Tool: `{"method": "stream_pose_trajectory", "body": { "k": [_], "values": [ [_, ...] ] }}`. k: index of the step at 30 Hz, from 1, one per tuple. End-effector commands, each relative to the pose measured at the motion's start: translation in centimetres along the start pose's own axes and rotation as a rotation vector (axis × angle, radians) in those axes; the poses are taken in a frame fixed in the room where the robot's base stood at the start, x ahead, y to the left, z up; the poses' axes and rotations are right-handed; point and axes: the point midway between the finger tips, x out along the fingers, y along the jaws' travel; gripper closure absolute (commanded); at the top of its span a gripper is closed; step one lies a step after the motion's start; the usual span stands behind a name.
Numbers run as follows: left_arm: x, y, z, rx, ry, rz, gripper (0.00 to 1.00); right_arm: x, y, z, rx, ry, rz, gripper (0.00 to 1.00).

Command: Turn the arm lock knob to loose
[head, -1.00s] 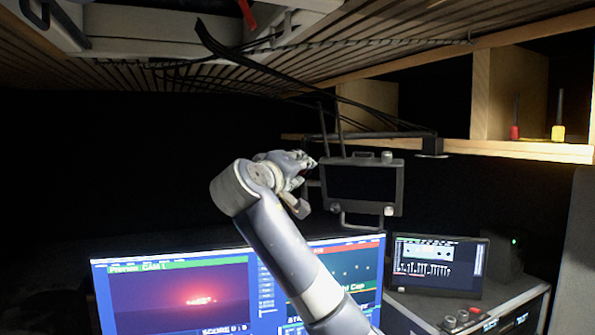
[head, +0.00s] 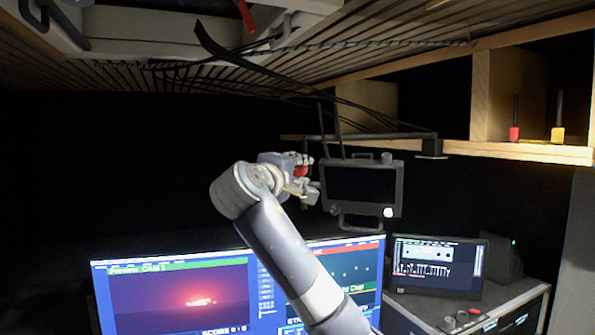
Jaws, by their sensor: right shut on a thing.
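My right gripper (head: 308,180) is at the left side of the small dark monitor (head: 362,184) that hangs from a black bracket arm (head: 375,136). Its fingers are shut on a small red piece, the arm lock knob (head: 301,171), which shows only in part between them. The fingers and wrist hide the rest of the knob, so its turn position cannot be read. My left gripper is not in view.
Two large screens (head: 180,292) stand below my right arm. A smaller mixer screen (head: 436,264) sits on a case at the lower right. A wooden shelf (head: 520,150) holds a red and a yellow-based item. Black cables hang from the slatted ceiling.

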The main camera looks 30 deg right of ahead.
Motion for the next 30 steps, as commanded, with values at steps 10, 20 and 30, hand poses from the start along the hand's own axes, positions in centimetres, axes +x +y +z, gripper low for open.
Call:
{"method": "stream_pose_trajectory", "body": {
  "k": [10, 20, 30],
  "values": [
    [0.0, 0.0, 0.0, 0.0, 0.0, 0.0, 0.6, -0.1, 0.0, -0.1, 0.001, 0.003, 0.0, 0.62],
    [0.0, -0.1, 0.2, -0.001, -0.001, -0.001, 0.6, -0.4, 0.0, -0.1, 0.002, 0.002, 0.0, 0.62],
    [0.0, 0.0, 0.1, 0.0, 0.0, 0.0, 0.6, -6.5, -0.1, -0.2, 0.003, 0.006, 0.0, 0.62]
  ]
}}
